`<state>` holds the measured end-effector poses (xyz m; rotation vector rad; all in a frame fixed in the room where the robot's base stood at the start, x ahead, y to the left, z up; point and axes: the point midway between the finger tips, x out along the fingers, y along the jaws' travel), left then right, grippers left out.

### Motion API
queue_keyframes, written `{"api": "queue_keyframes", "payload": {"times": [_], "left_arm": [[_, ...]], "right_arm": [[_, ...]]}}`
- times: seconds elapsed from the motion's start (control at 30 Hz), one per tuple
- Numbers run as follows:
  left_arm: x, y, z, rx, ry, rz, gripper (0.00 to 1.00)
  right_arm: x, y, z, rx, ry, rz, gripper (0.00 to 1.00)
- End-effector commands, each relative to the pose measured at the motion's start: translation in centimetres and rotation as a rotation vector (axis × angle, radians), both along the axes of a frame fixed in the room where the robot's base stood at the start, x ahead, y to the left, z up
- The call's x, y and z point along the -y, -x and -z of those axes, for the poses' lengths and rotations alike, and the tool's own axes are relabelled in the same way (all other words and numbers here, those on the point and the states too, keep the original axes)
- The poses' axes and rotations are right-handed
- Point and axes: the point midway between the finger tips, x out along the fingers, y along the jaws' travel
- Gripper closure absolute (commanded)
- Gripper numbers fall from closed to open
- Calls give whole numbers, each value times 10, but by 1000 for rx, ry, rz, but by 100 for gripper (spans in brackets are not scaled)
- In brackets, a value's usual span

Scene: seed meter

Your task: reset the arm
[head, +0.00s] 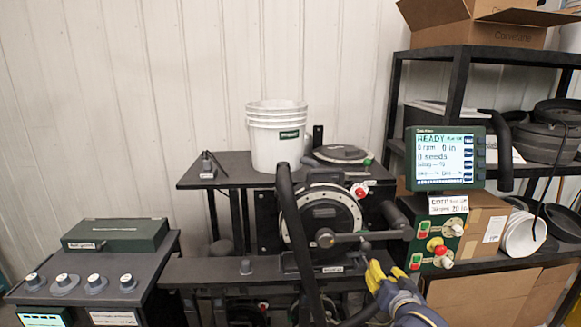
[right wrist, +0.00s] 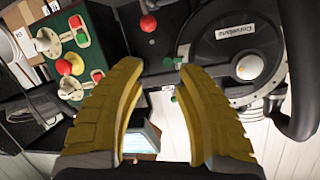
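My right gripper (head: 378,274) has yellow fingers and is low in front of the seed meter, just left of the control box. In the right wrist view its two fingers (right wrist: 161,70) stand apart with nothing held between them. The seed meter (head: 322,215), a dark round housing with a pale ring, is mounted on the stand; it also shows in the right wrist view (right wrist: 245,40). The control box (head: 437,233) has green, red and white buttons and knobs, and it shows at the upper left of the right wrist view (right wrist: 72,62). My left gripper is not in view.
A lit monitor (head: 446,158) stands above the control box. A stack of white buckets (head: 276,140) stands on the rear table. A thick black hose (head: 298,240) curves down before the meter. A knob console (head: 95,275) is at left, shelving (head: 455,82) at right.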

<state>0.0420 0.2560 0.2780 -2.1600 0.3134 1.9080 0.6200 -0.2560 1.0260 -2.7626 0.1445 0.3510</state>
Motion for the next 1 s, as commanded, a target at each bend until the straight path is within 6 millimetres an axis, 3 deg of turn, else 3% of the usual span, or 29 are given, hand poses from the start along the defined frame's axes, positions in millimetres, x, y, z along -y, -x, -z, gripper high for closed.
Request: {"api": "queue_keyframes", "payload": {"times": [0.03, 0.2, 0.43, 0.63, 1.0], "left_arm": [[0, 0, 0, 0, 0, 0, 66], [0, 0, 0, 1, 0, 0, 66], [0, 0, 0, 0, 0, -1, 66], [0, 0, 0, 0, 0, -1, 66], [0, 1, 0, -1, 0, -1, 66]], "right_arm": [[3, 19, 28, -59, 76, -3, 66], [16, 82, 100, -239, 336, -34, 66], [34, 180, 173, -482, 669, -132, 66], [44, 245, 204, -630, 867, -224, 66], [56, 320, 226, -788, 1072, -351, 66]]}}
